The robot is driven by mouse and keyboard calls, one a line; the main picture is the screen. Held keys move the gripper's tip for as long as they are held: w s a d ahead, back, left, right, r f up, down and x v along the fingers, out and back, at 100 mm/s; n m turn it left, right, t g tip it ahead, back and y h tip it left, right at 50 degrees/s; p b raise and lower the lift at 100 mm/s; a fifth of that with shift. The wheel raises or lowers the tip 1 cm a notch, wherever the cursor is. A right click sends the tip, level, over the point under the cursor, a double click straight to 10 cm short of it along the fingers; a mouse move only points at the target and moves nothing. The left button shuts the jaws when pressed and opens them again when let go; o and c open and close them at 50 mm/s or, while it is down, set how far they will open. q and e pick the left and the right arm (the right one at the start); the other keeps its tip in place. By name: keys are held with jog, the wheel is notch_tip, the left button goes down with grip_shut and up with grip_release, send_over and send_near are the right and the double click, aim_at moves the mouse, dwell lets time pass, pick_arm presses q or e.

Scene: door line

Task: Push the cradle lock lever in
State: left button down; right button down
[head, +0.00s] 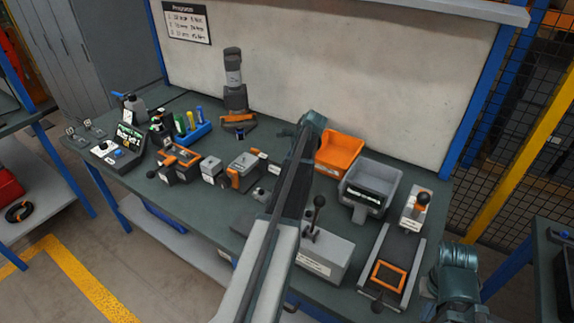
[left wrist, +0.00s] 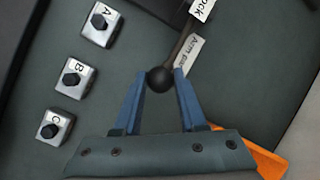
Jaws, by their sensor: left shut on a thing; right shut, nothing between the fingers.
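A lever with a black ball knob (left wrist: 159,80) and a thin dark rod shows in the left wrist view. A white label ending in "ock" lies beside the rod, and a second label starts with "Arm". My left gripper (left wrist: 160,76) is shut with its blue fingertips on either side of the knob. In the head view my arm across the middle hides this grip. My right gripper (head: 432,287) is at the bottom right of the head view, partly cut off by my arm, and holds nothing.
Blocks A (left wrist: 101,24), B (left wrist: 74,76) and C (left wrist: 56,126) stand left of the knob. An orange bin (head: 340,150) and a grey bin (head: 370,188) stand at the back. A grey box with a black-knobbed lever (head: 328,253) and an orange-framed fixture (head: 412,255) are nearer.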

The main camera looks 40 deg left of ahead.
pick_arm(q)
jog(key=a, duration=0.2)
jog(key=shift+s+a, duration=0.15)
jog(key=shift+a, duration=0.25)
jog(key=shift+c, duration=2.3)
grip_release()
jog(key=shift+r, duration=0.1)
pick_arm(e)
jog(key=shift+r, duration=0.1)
pick_arm(q)
jog(key=p+v, duration=1.2)
jog(key=v, duration=0.1)
jog(key=shift+d+r, duration=0.15)
jog(key=shift+r, duration=0.15)
pick_arm(e)
notch_tip(320, 180, up, 12)
jog(key=shift+r, duration=0.2)
